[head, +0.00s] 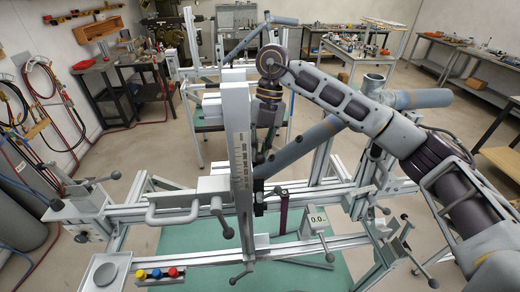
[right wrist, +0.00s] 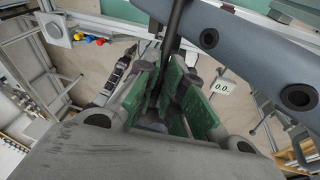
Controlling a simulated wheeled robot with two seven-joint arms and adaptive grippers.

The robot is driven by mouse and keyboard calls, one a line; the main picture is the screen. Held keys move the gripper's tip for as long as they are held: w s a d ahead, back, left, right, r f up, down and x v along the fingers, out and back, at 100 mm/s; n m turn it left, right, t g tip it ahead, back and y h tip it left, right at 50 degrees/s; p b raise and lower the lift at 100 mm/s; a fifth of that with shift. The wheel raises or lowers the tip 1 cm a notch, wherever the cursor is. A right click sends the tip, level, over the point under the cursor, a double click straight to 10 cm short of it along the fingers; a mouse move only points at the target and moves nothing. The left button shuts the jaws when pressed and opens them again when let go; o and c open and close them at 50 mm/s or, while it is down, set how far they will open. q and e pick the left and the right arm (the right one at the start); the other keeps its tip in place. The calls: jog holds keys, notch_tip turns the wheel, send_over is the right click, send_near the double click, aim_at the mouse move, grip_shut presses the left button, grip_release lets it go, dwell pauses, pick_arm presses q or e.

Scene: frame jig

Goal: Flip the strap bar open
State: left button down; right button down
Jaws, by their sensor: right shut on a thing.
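My right gripper (head: 263,146) hangs pointing down beside the upright scaled post (head: 240,150) of the frame jig, partly hidden behind it. In the right wrist view, the green-padded fingers of my right gripper (right wrist: 168,85) are close together. A dark narrow bar (right wrist: 174,28) runs up from between them, seemingly the strap bar and held. Its gripped part is hidden. A grey tube (right wrist: 245,45) passes close beside the fingers; it also slopes up to the right in the head view (head: 305,140). My left gripper is out of sight.
A purple upright piece (head: 283,214) stands on the jig beside a 0.0 display (head: 317,218). Clamps with handles, such as the left one (head: 180,212), stick out along the rails. Benches stand behind.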

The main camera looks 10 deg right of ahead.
dwell(0.3)
jog(key=c, duration=1.5)
grip_release()
jog(key=shift+v, duration=6)
jog(key=shift+w, duration=0.1)
jog(key=c, duration=0.7)
jog(key=shift+f, duration=0.1)
grip_shut()
